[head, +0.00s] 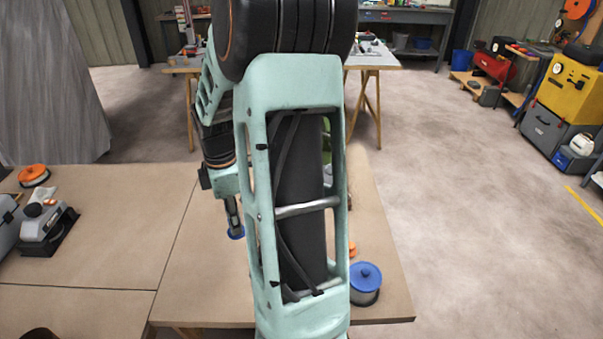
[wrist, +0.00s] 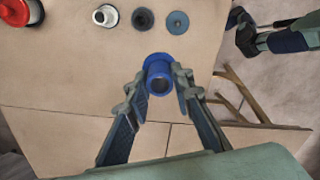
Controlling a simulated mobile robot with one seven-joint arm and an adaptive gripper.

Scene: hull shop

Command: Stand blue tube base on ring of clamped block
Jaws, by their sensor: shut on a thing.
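The blue tube base (wrist: 159,72) is a short round tube with a wide flange, seen from above in the wrist view. My gripper (wrist: 161,82) is shut on it, one finger at each side.
In the wrist view a white ring (wrist: 105,15), a dark round part (wrist: 143,18) and a blue disc (wrist: 178,22) lie in a row on the table. A blue-lidded jar (head: 366,278) stands near the right table edge. A grey tool (head: 45,225) sits at left.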

